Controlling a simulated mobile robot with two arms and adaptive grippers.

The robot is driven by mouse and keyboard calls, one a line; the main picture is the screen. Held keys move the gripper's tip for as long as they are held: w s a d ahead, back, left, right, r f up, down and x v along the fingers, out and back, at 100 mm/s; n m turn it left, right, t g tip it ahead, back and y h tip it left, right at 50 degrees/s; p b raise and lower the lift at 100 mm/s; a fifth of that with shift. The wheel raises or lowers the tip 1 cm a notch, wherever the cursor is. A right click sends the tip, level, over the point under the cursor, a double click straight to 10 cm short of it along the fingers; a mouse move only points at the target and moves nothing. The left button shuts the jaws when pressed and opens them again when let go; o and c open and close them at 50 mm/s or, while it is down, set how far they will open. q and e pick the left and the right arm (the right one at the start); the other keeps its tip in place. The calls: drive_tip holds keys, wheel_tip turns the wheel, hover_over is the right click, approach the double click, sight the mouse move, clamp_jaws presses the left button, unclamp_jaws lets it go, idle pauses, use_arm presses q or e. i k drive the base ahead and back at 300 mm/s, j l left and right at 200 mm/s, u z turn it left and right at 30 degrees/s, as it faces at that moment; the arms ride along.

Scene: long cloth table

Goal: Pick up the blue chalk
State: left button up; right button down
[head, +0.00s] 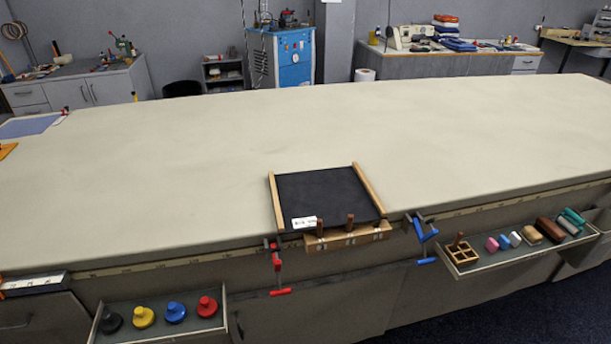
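A small light-blue piece that looks like the blue chalk (503,242) lies in the open drawer (490,267) at the right, below the table's front edge. A pink piece (492,245) is just left of it and a whitish piece (515,239) just right of it. These pieces are small, so their exact shapes are hard to tell. Neither of my grippers shows in the head view.
The same drawer holds a wooden compartment block (461,254), a brown block (551,230) and teal items (571,221). A blue clamp (425,233) sits left of it. A dark board (325,196) lies on the otherwise largely clear table (200,170). Another open drawer (160,298) holds coloured knobbed discs.

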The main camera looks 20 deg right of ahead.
sight(503, 242)
drive_tip(key=z, duration=1.9)
drive_tip(key=i+u, duration=0.1)
drive_tip(key=i+l, duration=0.05)
